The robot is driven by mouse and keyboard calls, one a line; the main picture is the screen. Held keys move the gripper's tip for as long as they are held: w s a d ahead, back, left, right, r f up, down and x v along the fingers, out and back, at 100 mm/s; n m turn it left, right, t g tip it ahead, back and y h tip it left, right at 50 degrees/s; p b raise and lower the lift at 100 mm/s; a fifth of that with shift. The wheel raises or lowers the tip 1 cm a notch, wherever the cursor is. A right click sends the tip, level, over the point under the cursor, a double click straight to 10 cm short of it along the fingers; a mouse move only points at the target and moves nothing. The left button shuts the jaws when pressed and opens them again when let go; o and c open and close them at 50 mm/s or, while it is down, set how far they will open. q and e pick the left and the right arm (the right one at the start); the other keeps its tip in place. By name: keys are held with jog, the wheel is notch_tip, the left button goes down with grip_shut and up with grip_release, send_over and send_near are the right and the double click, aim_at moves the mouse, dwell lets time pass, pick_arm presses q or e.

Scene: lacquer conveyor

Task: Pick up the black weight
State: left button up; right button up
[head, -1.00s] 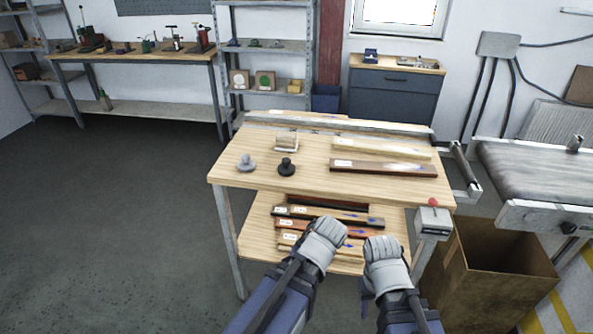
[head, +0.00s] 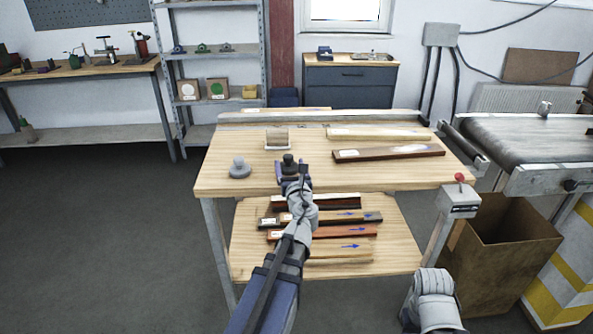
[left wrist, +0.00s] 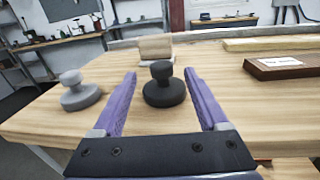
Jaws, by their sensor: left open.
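The black weight (head: 289,161) stands upright on the wooden table (head: 225,180) near its front edge; its knob and round base show clearly in the left wrist view (left wrist: 164,86). My left gripper (head: 292,172) is open and empty at the table's front edge. In the left wrist view its purple fingers (left wrist: 158,78) lie on either side of the weight, with visible gaps between them and it. In the head view the gripper hides the weight's lower part. My right arm shows at the lower right of the head view, but its gripper's fingers cannot be made out.
A grey weight (head: 240,168) of similar shape stands left of the black one. A wooden block (head: 277,139) sits behind. A dark wooden strip (head: 388,153) and a pale strip (head: 378,134) lie at right. A lower shelf (head: 245,245) holds several more strips.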

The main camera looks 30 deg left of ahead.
pick_arm(q)
jog(key=shift+w, duration=0.2)
jog(key=shift+x, duration=3.8)
jog(key=shift+r, duration=0.1)
jog(key=shift+d, duration=0.1)
jog(key=shift+c, duration=0.4)
grip_shut()
